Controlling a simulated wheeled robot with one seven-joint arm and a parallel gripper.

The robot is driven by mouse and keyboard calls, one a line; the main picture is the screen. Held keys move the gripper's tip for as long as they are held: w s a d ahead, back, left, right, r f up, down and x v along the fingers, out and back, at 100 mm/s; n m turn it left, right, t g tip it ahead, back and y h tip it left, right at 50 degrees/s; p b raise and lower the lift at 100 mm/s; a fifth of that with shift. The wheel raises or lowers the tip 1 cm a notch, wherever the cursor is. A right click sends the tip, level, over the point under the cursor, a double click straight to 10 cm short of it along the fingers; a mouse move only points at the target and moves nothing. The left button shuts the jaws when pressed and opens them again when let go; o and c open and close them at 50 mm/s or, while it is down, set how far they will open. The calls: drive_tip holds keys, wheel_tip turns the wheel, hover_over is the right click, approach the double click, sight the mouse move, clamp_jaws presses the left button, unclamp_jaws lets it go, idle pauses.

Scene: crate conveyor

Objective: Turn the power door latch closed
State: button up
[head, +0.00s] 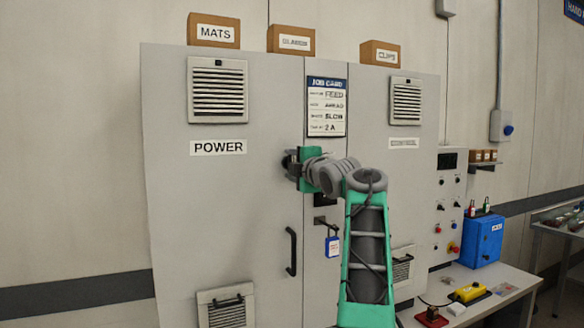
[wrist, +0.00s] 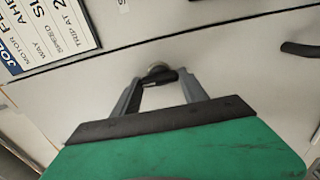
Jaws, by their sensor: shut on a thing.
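The POWER door (head: 225,215) is the left door of the tall grey cabinet and looks shut. Its latch (wrist: 158,71) shows in the wrist view as a small round metal base with a dark knob or lever, on the door beside the seam. My gripper (head: 289,162) reaches it from the right in the head view. In the wrist view the two grey fingers of my gripper (wrist: 160,82) are closed around the latch's dark part. In the head view my gripper hides most of the latch, so its exact angle is unclear.
A job card (head: 326,107) hangs above my arm; it also shows in the wrist view (wrist: 45,35). A black door handle (head: 291,251) is below the latch. A blue padlock (head: 332,246) hangs on the centre panel. A bench with a blue box (head: 482,240) stands at right.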

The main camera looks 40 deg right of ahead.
idle(0.4)
drive_tip(key=o, duration=1.4)
drive_tip(key=b+v, duration=0.3)
drive_tip(key=v, duration=0.4)
drive_tip(key=shift+s+a, duration=0.15)
drive_tip(key=shift+s, duration=0.25)
drive_tip(key=shift+a, duration=0.1)
